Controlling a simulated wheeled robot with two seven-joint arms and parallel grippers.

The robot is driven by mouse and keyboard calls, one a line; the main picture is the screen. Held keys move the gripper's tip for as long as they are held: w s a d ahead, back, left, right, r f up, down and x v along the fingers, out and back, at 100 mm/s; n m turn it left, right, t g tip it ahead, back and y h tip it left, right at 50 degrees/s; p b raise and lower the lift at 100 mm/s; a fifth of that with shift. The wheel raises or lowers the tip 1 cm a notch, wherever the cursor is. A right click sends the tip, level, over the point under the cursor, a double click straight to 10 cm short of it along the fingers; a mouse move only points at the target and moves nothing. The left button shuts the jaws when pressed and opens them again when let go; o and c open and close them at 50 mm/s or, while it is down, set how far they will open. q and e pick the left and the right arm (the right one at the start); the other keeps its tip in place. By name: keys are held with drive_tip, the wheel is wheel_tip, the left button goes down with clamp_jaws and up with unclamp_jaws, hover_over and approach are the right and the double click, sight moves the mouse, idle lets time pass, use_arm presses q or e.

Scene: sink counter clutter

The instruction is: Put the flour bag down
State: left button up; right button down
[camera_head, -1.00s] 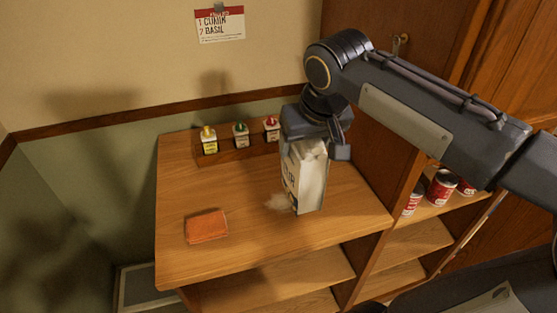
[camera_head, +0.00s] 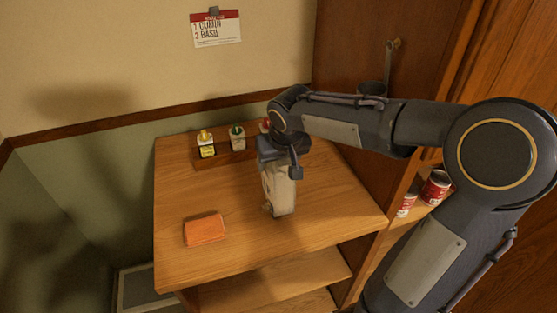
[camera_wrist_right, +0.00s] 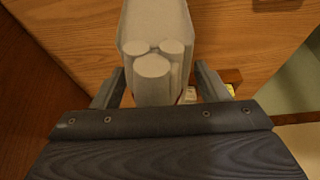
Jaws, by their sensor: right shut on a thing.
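The pale flour bag (camera_head: 281,195) is upright over the middle of the wooden counter top (camera_head: 330,205). My right gripper (camera_head: 279,170) is shut on its upper part from above. In the right wrist view, the bag (camera_wrist_right: 155,30) sits between the two fingers of the gripper (camera_wrist_right: 158,85). The bag's base is at or just above the wood; I cannot tell if it touches. My left gripper is not in view.
Spice jars (camera_head: 237,138) stand in a wooden rack behind; one is partly hidden by my arm. Red cans (camera_head: 436,187) stand on a shelf at right. Bare counter lies around the bag.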

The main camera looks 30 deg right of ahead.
idle(0.3)
drive_tip(key=c, duration=0.7)
unclamp_jaws()
drive_tip(key=shift+f, duration=0.2)
drive_tip(key=o, duration=0.5)
drive_tip(key=shift+r, duration=0.1)
